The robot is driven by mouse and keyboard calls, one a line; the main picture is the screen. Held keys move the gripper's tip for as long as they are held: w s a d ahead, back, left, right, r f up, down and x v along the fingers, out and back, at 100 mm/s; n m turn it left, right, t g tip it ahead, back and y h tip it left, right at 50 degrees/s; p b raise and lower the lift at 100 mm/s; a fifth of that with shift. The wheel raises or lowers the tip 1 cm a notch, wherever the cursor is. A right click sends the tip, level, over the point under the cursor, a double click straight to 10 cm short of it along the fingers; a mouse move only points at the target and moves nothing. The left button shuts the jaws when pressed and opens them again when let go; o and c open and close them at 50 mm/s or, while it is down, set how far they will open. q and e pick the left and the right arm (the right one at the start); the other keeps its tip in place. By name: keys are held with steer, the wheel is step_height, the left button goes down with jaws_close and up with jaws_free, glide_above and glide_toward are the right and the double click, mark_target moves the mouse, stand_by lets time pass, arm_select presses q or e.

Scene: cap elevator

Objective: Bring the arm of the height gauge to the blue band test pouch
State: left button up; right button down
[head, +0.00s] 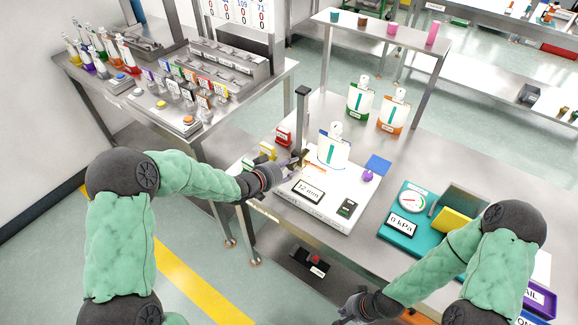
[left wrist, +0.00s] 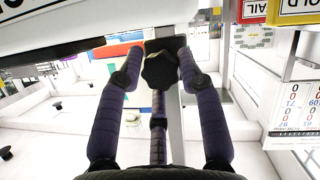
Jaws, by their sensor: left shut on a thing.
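The height gauge stands on the bench with a white base (head: 322,206), a dark upright column (head: 302,115) and a display (head: 308,191) reading 12 mm. The blue band test pouch (head: 333,150) stands upright on the base, just right of the column. My left gripper (head: 287,170) is at the column's foot, shut on the dark knob of the gauge's arm; the knob (left wrist: 160,70) shows between the fingers in the left wrist view. The arm is mostly hidden, so I cannot tell whether it touches the pouch. My right gripper (head: 355,308) is low at the bench's front; its fingers are unclear.
A green band pouch (head: 360,98) and an orange band pouch (head: 393,113) stand behind. A blue square (head: 378,165) and a purple ball (head: 367,176) lie right of the blue pouch. A teal gauge (head: 405,218) reading 0 kPa stands right. Small red and yellow blocks sit left of the column.

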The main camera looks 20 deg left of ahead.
arm_select(q)
steer(key=shift+a+r, duration=0.1)
step_height(320, 180, up, 11)
steer(key=p, duration=0.8)
steer(key=shift+w+a+p, duration=0.1)
steer(key=shift+p, duration=0.3)
steer(key=shift+f, duration=0.2)
steer(key=o, duration=0.9)
steer(key=shift+o, duration=0.2)
steer(key=shift+f, duration=0.1)
steer(key=v, duration=1.2)
